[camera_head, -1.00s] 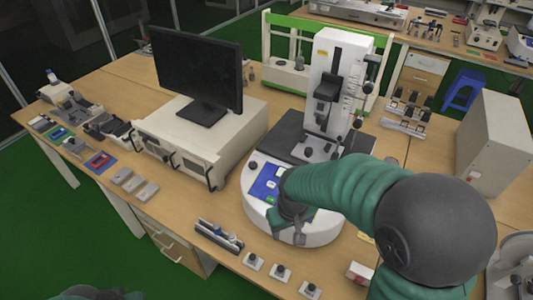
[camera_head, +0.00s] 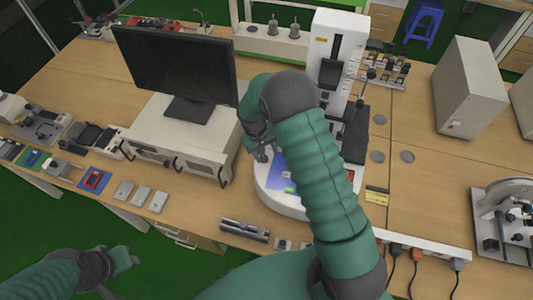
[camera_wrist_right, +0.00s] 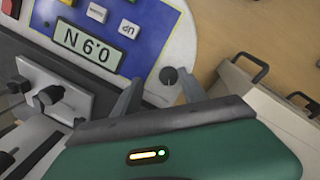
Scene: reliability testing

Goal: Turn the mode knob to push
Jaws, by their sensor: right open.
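The test stand's round white base (camera_head: 262,192) with a blue control panel (camera_head: 277,172) stands at the centre of the head view, partly hidden by my right arm. In the right wrist view a small dark knob (camera_wrist_right: 168,76) sits on the white rim beside the blue panel (camera_wrist_right: 150,38). My right gripper (camera_wrist_right: 161,79) is open, with its fingertips on either side of the knob and apart from it. In the head view my right gripper (camera_head: 262,154) is over the base's left edge. My left gripper (camera_head: 118,273) is open and empty over the green floor.
A monitor (camera_head: 180,65) stands on a white instrument (camera_head: 180,135) with black handles, left of the test stand. The stand's column (camera_head: 330,50) rises behind my arm. Small parts lie along the bench's left side. Bare wood (camera_head: 425,190) lies to the right.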

